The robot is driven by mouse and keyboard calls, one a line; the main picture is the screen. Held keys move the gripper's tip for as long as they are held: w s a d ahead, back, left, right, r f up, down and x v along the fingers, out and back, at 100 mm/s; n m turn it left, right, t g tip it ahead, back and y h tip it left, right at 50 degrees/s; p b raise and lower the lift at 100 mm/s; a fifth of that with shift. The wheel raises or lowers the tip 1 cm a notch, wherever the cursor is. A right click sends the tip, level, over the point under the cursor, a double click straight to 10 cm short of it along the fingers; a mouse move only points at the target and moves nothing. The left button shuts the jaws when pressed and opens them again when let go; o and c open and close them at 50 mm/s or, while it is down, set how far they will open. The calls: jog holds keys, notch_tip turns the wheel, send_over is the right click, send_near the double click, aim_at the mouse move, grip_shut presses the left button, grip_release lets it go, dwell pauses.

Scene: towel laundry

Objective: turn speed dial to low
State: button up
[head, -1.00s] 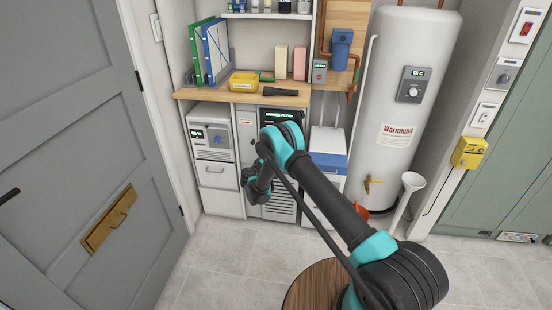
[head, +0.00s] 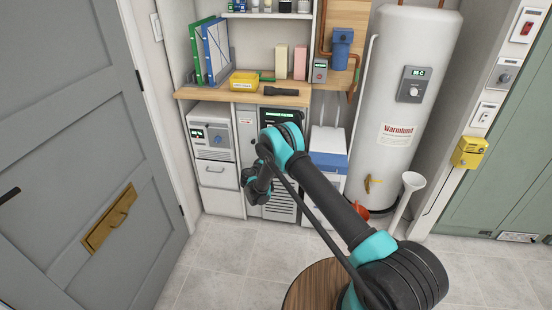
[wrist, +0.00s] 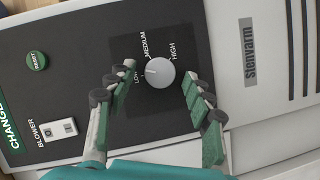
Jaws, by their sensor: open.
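The speed dial (wrist: 160,72) is a round grey knob on a black panel in the wrist view. The labels LOW, MEDIUM and HIGH are spread around it, with LOW at its left. A small pale mark shows on the knob's left side; its exact setting is hard to read. My gripper (wrist: 160,80) is open, with one finger on each side of the dial. A gap shows between each finger and the knob; I cannot tell the depth. In the head view my arm hides the dial, and the machine's lit display (head: 280,115) shows above it.
The blower switch (wrist: 57,130) and green reset button (wrist: 36,60) are on the same panel. A white water heater (head: 400,110) stands to the right.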

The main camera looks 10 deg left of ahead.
jog(key=v, duration=1.2)
